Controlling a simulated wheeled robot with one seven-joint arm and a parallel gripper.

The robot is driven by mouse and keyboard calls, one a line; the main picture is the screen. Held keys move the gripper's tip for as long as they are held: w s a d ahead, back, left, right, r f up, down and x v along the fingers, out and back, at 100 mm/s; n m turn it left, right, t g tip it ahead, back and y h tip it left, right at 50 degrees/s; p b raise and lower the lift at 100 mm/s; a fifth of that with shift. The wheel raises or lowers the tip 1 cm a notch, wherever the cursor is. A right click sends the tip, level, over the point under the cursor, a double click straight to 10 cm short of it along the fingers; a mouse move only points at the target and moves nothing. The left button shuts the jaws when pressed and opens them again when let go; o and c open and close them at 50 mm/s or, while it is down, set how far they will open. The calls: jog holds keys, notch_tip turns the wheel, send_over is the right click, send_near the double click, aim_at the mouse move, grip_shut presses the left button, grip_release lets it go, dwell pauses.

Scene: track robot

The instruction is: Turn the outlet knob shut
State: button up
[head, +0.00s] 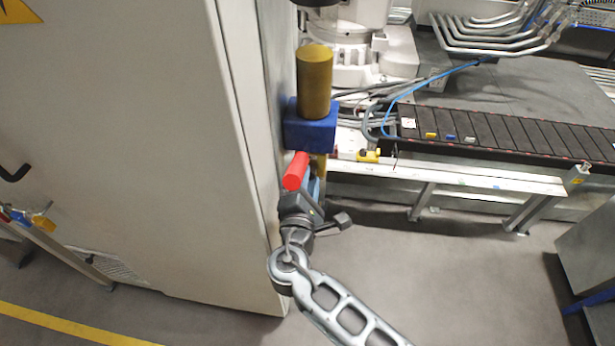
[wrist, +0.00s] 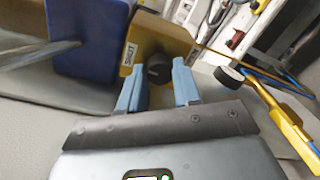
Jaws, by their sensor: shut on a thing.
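The outlet knob (wrist: 158,70) is a dark round knob on the face of a yellow-brown block (wrist: 165,38) in the wrist view. A small white label (wrist: 129,58) with dark lettering is on that block, left of the knob. My gripper (wrist: 159,74) has its two blue fingers on either side of the knob and is shut on it. The fingertips partly cover the knob's sides. In the head view my gripper (head: 316,188) is low beside the cabinet edge, under a blue block (head: 310,131). The knob itself is hidden there.
A brass cylinder (head: 314,82) stands on the blue block by the tall grey cabinet (head: 130,130). A red cylinder (head: 296,171) is just above my wrist. A conveyor (head: 500,135) lies to the right.

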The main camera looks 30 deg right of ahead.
jog(key=shift+f+n, duration=0.1)
jog(key=shift+n, duration=0.2)
jog(key=shift+a, duration=0.1)
jog(key=o, duration=1.1)
jog(key=shift+c, duration=0.2)
jog(key=shift+s, duration=0.1)
jog(key=b+v, duration=0.1)
jog(key=v, duration=0.6)
jog(key=shift+s+a, duration=0.2)
jog(key=shift+s, duration=0.05)
